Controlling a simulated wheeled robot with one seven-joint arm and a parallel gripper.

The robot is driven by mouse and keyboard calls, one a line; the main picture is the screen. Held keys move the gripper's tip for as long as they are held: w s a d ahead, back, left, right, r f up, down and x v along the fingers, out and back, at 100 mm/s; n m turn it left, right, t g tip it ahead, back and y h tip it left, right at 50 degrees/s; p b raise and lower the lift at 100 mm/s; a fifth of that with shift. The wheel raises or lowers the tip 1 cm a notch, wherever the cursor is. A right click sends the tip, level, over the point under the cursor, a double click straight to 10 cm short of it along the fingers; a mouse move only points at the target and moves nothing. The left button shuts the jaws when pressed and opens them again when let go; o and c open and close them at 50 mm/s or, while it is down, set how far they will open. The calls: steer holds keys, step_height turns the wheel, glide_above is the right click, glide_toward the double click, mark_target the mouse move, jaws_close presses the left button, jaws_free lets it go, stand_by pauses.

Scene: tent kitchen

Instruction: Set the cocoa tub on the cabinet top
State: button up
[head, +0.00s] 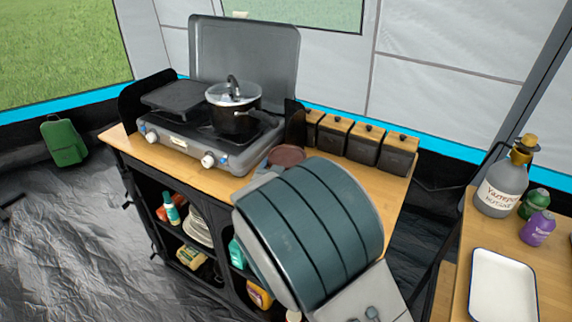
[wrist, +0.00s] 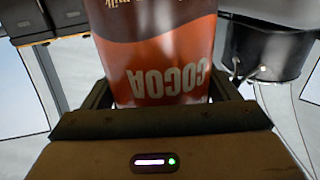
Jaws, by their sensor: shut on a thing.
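The cocoa tub (wrist: 165,60) is brown and orange-red and fills the middle of the wrist view, its label upside down there. My gripper (wrist: 162,92) is shut on it, with a finger on each side. In the head view, a reddish-brown round part of the tub (head: 287,156) shows just beyond my arm, over the wooden cabinet top (head: 205,178). My arm hides the rest of the tub and most of the gripper there. I cannot tell whether the tub's base touches the top.
A camp stove (head: 190,140) with a lidded pot (head: 234,112) stands left of the tub. Several dark wood-lidded canisters (head: 365,146) line the back right. A side table (head: 455,265) holds bottles and a white tray (head: 502,288). The top's front left strip is bare.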

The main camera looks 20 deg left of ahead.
steer(key=o, duration=1.5)
steer(key=shift+r+p, duration=0.25)
steer(key=shift+p, duration=0.05)
steer(key=s+d+b, duration=0.1)
steer(key=s, duration=1.1)
steer(key=shift+d+f, duration=0.15)
steer(key=shift+d, duration=0.2)
